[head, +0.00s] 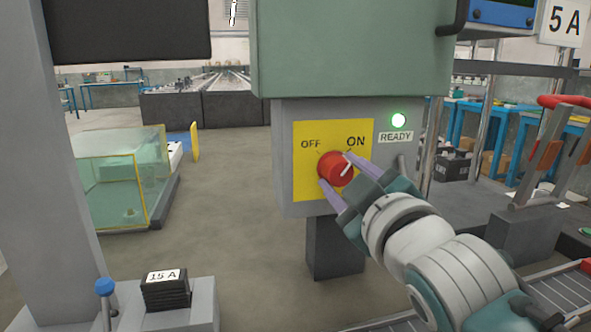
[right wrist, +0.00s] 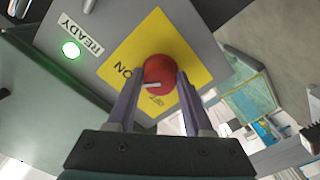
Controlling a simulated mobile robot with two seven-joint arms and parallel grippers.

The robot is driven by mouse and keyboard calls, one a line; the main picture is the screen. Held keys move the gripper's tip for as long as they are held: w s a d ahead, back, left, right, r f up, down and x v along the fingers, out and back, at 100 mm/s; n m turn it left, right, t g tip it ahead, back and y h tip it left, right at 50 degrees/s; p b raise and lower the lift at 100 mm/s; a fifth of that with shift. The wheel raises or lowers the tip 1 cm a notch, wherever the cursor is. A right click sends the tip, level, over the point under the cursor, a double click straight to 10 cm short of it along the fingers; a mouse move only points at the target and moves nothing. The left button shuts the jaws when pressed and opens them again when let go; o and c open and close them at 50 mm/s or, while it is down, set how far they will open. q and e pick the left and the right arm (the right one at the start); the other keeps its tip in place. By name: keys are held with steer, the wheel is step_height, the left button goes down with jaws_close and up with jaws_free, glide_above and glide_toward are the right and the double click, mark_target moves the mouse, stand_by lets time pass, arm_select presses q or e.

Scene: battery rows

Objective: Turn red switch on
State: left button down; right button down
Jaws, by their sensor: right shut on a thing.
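The red switch (head: 334,167) is a round knob on a yellow plate (head: 308,186) with OFF at upper left and ON at upper right. Its white mark points up and right, toward ON. My right gripper (head: 339,176) has its purple fingers on either side of the knob and is shut on it. In the right wrist view the red switch (right wrist: 160,72) sits between the fingertips of my right gripper (right wrist: 160,80), and the white mark points left toward the ON label. My left gripper is not in view.
A green READY lamp (head: 398,120) glows right of the plate. A green cabinet (head: 350,50) overhangs the switch box. A grey block with a black 15 A part (head: 166,291) and blue-knobbed lever (head: 105,287) stands front left. A glass-sided case (head: 125,175) is at left.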

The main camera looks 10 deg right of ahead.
steer(key=shift+m, duration=0.9)
steer(key=shift+c, duration=1.4)
jaws_free()
steer(key=s+p, duration=0.2)
steer(key=s, duration=0.8)
steer(key=shift+d, duration=0.15)
